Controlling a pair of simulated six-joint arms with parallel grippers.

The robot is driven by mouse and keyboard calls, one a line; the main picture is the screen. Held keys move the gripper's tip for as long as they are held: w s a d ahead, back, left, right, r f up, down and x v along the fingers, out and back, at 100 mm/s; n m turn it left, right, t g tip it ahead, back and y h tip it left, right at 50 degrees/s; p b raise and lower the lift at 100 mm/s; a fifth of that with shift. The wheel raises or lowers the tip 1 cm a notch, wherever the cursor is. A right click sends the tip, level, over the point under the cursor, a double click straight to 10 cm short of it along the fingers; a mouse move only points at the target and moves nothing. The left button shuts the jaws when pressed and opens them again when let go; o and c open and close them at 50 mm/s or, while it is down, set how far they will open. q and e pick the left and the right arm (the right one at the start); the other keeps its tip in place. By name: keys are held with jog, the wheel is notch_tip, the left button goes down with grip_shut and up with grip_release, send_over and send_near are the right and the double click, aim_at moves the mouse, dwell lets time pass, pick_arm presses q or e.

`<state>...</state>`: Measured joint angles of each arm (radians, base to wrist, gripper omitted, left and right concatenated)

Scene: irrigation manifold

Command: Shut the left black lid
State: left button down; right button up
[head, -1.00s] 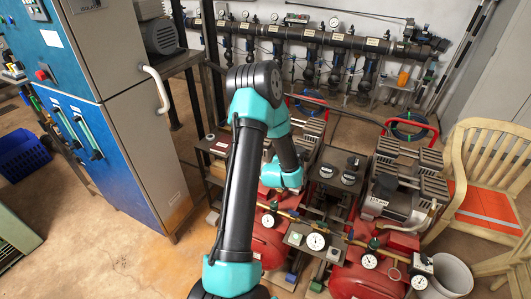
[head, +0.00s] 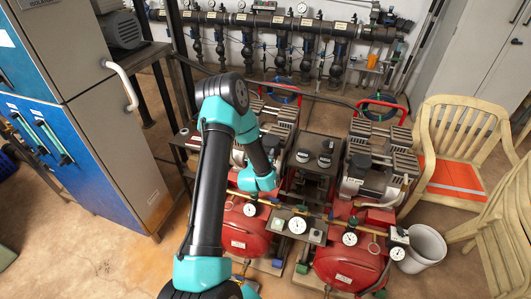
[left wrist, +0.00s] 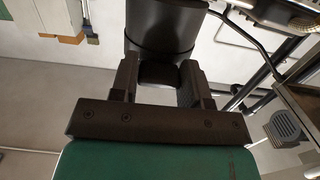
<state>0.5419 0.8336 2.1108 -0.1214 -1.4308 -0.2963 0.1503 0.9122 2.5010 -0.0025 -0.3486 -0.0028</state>
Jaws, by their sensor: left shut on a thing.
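In the left wrist view my left gripper (left wrist: 159,65) has its two dark fingers closed on a small dark tab (left wrist: 160,76). The tab sits at the near edge of a black round part (left wrist: 166,28), which runs out of the top of the picture. I cannot tell for sure that this part is the left black lid. In the head view my left arm reaches over the left red compressor (head: 246,236), and its teal wrist hides the fingers and what they hold. My right gripper is not in view.
A second red compressor (head: 347,263) stands to the right, with a white bucket (head: 424,247) and wooden chair (head: 455,150) beyond. Brass pipework with gauges (head: 298,225) crosses in front. A blue-grey cabinet (head: 95,120) stands left. Floor (head: 75,235) is open at lower left.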

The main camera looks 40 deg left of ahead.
pick_arm(q)
jog(key=shift+s+f, duration=0.1)
jog(key=shift+f, duration=0.1)
jog(key=c, duration=1)
grip_release()
jog(key=o, duration=0.4)
jog(key=shift+r, duration=0.1)
